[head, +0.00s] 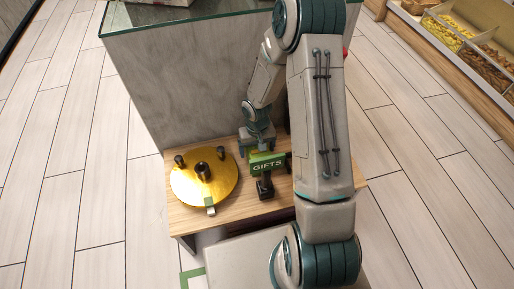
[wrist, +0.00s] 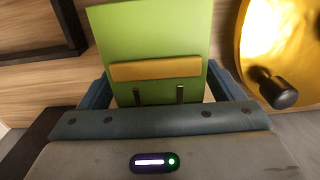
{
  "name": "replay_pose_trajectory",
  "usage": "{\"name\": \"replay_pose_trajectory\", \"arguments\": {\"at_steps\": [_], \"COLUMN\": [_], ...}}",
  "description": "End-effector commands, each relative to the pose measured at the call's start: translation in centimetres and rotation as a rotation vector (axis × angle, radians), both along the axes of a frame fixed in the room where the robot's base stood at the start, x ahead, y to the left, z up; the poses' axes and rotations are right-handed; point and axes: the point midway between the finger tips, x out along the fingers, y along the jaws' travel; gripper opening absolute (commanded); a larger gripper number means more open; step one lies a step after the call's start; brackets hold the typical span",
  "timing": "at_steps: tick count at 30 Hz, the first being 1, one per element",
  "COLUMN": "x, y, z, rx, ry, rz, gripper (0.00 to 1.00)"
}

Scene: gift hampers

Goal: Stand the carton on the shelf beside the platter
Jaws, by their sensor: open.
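The carton (wrist: 150,35) shows in the wrist view as a green face with a yellow band. It lies between the fingers of my gripper (wrist: 162,88), which are apart on its left and right sides. In the head view my gripper (head: 258,146) is low over the wooden shelf (head: 240,208), right of the gold platter (head: 220,180). There the carton is mostly hidden by my gripper and a sign. Whether its base rests on the shelf cannot be told. The platter also shows at the right of the wrist view (wrist: 254,35), apart from the carton.
A green "GIFTS" sign (head: 267,163) on a dark stand is just in front of my gripper. Dark knob-like pieces (head: 203,171) and a small tag (head: 210,206) are at the platter. A grey panel (head: 185,85) rises behind the shelf. Food bins (head: 465,35) are far right.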

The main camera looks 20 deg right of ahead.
Motion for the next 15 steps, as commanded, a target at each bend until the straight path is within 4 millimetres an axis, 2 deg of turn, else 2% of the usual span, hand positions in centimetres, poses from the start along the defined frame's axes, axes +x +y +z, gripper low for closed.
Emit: {"name": "replay_pose_trajectory", "arguments": {"at_steps": [5, 15], "x": [0.1, 0.1], "y": [-0.1, 0.0], "z": [2.1, 9.4], "rx": [-0.001, -0.001], "ry": [-0.002, -0.003], "rz": [0.0, -0.001], "gripper": [0.87, 0.87]}}
